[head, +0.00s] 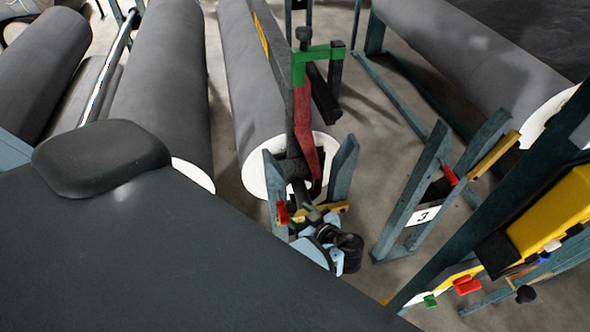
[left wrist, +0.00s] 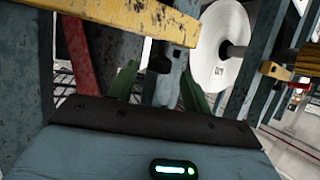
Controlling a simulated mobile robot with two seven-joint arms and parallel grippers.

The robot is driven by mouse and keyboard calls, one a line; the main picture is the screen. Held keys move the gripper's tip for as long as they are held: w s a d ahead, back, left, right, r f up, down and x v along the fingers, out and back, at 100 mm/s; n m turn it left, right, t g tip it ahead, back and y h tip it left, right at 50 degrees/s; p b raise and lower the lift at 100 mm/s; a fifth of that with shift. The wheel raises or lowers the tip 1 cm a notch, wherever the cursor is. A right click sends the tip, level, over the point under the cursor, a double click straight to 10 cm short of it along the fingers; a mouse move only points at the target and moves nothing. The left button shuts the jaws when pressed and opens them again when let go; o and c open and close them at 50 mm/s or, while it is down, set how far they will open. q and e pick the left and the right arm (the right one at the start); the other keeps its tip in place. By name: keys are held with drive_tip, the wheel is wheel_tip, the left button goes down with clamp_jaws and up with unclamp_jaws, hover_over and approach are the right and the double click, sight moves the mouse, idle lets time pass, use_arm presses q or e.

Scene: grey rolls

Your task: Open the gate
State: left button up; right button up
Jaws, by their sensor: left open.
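I cannot pick out the gate for certain. A dark upright arm with a red lower part (head: 305,140) and a green bracket (head: 320,52) stands at the end of the middle grey roll, above a teal roll stand (head: 342,168). My left gripper (head: 318,218), pale blue and black, is low in front of this stand; its fingers are hard to make out there. In the left wrist view its green fingers (left wrist: 160,88) are open, with a worn teal post between or just beyond them; contact cannot be told. My right gripper is not in view.
Grey rolls (head: 165,80) lie to the left, another roll (head: 470,55) at the upper right. A teal stand marked 3 (head: 415,205) and a yellow box (head: 550,215) on a teal frame stand at right. Bare floor (head: 375,130) shows between the middle roll and right stands.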

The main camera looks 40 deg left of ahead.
use_arm(q)
drive_tip(key=shift+x, duration=1)
clamp_jaws()
